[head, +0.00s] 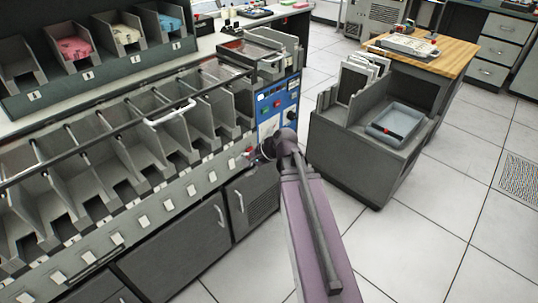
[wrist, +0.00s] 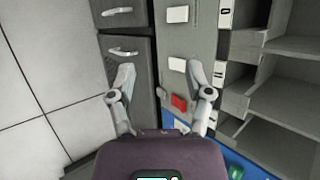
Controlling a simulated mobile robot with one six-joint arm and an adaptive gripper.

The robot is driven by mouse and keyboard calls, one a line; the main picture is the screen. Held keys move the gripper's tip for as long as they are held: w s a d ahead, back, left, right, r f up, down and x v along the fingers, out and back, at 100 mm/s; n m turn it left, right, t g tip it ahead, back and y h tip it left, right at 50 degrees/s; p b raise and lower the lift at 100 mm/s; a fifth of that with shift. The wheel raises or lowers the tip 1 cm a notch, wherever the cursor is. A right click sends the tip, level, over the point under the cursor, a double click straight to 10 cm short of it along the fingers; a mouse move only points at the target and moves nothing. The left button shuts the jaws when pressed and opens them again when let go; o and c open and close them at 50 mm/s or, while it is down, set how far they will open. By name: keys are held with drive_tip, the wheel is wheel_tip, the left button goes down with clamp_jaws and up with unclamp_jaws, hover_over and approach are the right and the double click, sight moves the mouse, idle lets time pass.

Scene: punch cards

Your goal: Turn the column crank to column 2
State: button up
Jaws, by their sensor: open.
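A sorter has a blue control panel (head: 277,103) at its right end, with small displays and buttons. A dark round knob (head: 291,116) is on the panel's lower right; I cannot tell if it is the column crank. My gripper (head: 266,146) is in front of the machine's right end, just below the panel, partly hidden by my arm. In the wrist view my gripper (wrist: 161,80) is open, its fingers spread with nothing held between them. A small red part (wrist: 178,102) on the grey front shows beside the right finger. No crank handle or column marking is clearly visible.
Several grey card pockets (head: 135,140) line the sorter, with cabinet doors (head: 172,255) below. A grey cart (head: 355,165) holding a blue-grey tray (head: 398,122) stands to the right. A wood-topped table (head: 450,55) is behind it. Tiled floor (head: 420,235) is clear at front right.

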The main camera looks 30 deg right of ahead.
drive_tip(key=w+d+f+m+t+b, duration=0.2)
drive_tip(key=d+f+m+t+b, duration=0.2)
drive_tip(key=d+m+b, duration=0.5)
drive_tip(key=w+d+f+m+t+b, duration=0.1)
drive_tip(key=d+f+m+t+b, duration=0.4)
drive_tip(key=d+b, duration=0.7)
drive_tip(key=d+m+t, duration=0.1)
drive_tip(key=m+t, duration=0.1)
drive_tip(key=m, duration=0.2)
drive_tip(key=shift+w+f+m+h, duration=0.2)
drive_tip(key=shift+w+m+h, duration=0.1)
drive_tip(key=shift+w+m, duration=0.1)
drive_tip(key=shift+w, duration=0.15)
drive_tip(key=x, duration=1.3)
drive_tip(key=shift+w+a+r, duration=0.1)
drive_tip(key=shift+w+r, duration=0.05)
drive_tip(key=shift+w, duration=0.1)
clamp_jaws()
drive_tip(key=shift+s+a, duration=0.1)
drive_tip(key=shift+a, duration=0.45)
drive_tip(key=shift+d, duration=0.45)
